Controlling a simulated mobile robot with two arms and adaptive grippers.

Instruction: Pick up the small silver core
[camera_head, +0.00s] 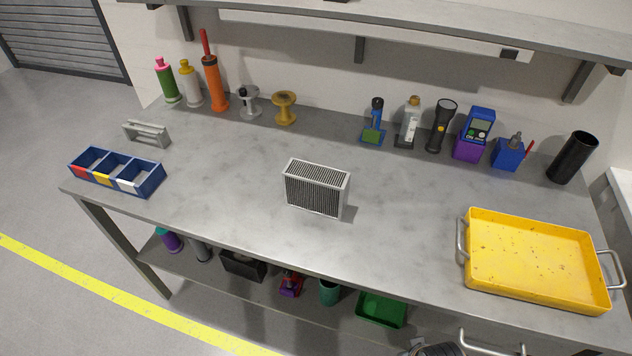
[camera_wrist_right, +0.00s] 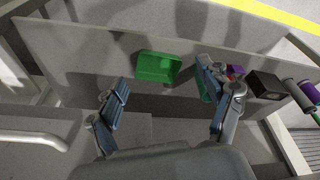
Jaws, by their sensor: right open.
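The small silver core (camera_head: 316,188) is a boxy block with a light metal frame and dark, finely ribbed faces. It stands upright near the middle of the grey workbench (camera_head: 235,185) in the head view, with clear bench around it. My right gripper (camera_wrist_right: 163,76) shows in the right wrist view with its two blue-grey fingers spread wide and nothing between them. That view looks toward the lower shelf and floor, and the core is not in it. My left gripper is in neither view.
A yellow tray (camera_head: 535,262) sits at the right front. A blue divided bin (camera_head: 140,178) and grey bracket (camera_head: 147,134) are at left. Bottles, spools and tools line the back, below an overhead shelf (camera_head: 420,28). The lower shelf holds a green bin (camera_head: 381,310), also in the wrist view (camera_wrist_right: 158,68).

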